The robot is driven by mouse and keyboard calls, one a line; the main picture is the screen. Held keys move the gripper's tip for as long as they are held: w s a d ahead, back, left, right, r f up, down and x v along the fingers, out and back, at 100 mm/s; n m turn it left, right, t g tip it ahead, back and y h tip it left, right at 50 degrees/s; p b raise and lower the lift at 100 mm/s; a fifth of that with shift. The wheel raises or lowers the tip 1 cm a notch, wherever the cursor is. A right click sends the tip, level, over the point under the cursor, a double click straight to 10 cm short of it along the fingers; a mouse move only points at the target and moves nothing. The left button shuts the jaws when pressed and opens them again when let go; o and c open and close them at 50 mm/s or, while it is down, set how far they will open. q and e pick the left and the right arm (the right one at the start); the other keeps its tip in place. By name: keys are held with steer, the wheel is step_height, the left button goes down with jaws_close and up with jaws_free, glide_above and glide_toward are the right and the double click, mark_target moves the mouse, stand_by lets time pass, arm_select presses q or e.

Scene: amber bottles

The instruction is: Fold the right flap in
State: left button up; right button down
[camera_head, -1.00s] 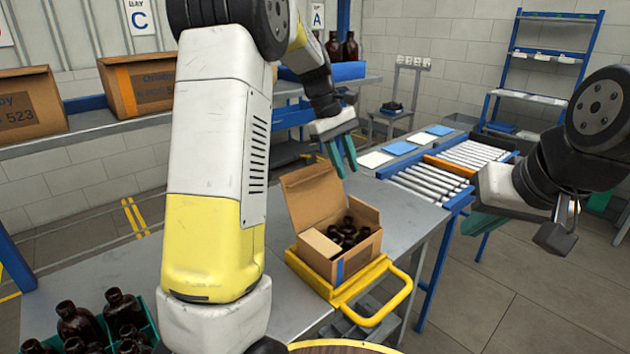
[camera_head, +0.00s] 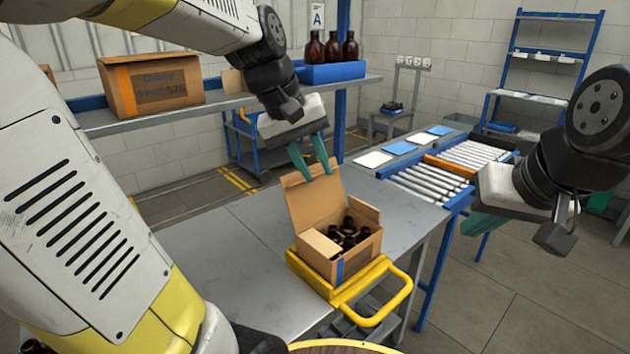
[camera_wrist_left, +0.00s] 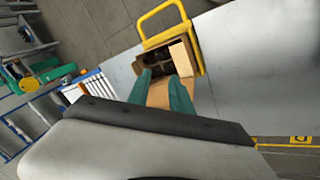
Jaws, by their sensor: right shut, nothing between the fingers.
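An open cardboard box (camera_head: 340,262) holding several dark amber bottles (camera_head: 348,233) sits in a yellow frame on the grey table. One tall flap (camera_head: 312,207) stands up at its back left. A flap (camera_head: 362,208) at the back right looks raised, and a paler flap (camera_head: 319,244) lies over the left side. My left gripper (camera_head: 318,174) is open just above the tall flap's top. In the left wrist view, cardboard (camera_wrist_left: 158,93) shows between its fingers; I cannot tell whether they touch. My right gripper (camera_head: 486,226) is shut and empty, well right of the box.
The yellow frame (camera_head: 395,303) has a handle toward the front right. The table (camera_head: 225,255) is clear left of the box. A shelf behind holds a closed carton (camera_head: 150,88) and a blue bin (camera_head: 330,72) of bottles. A roller conveyor (camera_head: 432,181) stands at right.

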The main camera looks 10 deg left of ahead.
arm_select(q)
steer(key=s+m+t, duration=0.1)
steer(key=s+m, duration=0.1)
steer(key=s, duration=0.4)
steer(key=shift+s+a+f+t+y, duration=0.15)
steer(key=shift+a+f+t+y, duration=0.15)
steer(key=shift+a+f, duration=0.15)
